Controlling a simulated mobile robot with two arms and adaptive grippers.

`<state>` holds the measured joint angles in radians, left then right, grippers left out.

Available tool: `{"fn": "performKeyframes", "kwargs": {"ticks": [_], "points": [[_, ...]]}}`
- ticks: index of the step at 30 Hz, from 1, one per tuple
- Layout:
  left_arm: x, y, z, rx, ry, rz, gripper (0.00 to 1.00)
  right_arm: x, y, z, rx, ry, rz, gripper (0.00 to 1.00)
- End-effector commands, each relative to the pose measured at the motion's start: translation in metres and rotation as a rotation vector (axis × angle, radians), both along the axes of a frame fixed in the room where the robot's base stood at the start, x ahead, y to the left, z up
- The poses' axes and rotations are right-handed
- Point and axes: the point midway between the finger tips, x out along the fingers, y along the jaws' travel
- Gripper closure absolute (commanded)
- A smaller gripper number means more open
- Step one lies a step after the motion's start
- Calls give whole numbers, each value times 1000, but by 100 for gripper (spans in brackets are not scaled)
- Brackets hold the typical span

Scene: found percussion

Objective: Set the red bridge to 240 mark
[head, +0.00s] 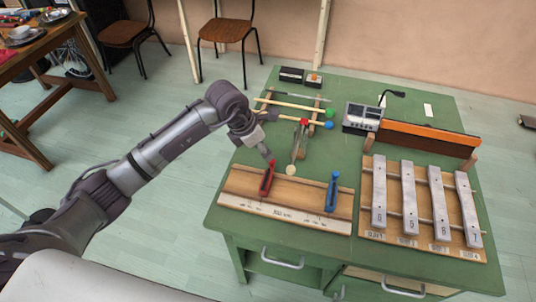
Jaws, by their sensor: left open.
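The red bridge (266,180) stands on the left part of a wooden board (283,188) at the table's near left. A pale scale strip (284,214) runs along the board's front; its marks are too small to read. A blue bridge (332,192) stands further right on the same board. My left gripper (267,155) is open, just above and behind the red bridge, pointing down. Its fingertips are small here, and I cannot tell whether they touch the bridge. My right gripper is not in view.
Metal bars (409,200) on a wooden frame stand right of the board. Behind are mallets (291,103) on a rack, a grey device (361,117) and a long orange-topped block (430,134). A round pale disc (291,170) lies near the board's back edge.

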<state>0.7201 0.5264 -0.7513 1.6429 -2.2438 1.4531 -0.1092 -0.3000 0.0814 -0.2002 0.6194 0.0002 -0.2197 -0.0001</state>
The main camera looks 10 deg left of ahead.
Motion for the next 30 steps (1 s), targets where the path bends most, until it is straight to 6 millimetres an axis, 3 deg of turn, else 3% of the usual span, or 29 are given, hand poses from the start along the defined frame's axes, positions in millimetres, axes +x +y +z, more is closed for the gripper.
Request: {"fn": "performKeyframes", "kwargs": {"ticks": [3,10,27,30], "points": [[-6,8,24,2,-3,-1,53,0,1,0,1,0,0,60],[-15,16,52,1,-1,0,53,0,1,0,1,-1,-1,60],[-17,17,58,-1,1,0,53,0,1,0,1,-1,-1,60],[-19,9,57,-30,0,-10,53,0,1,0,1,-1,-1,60]]}}
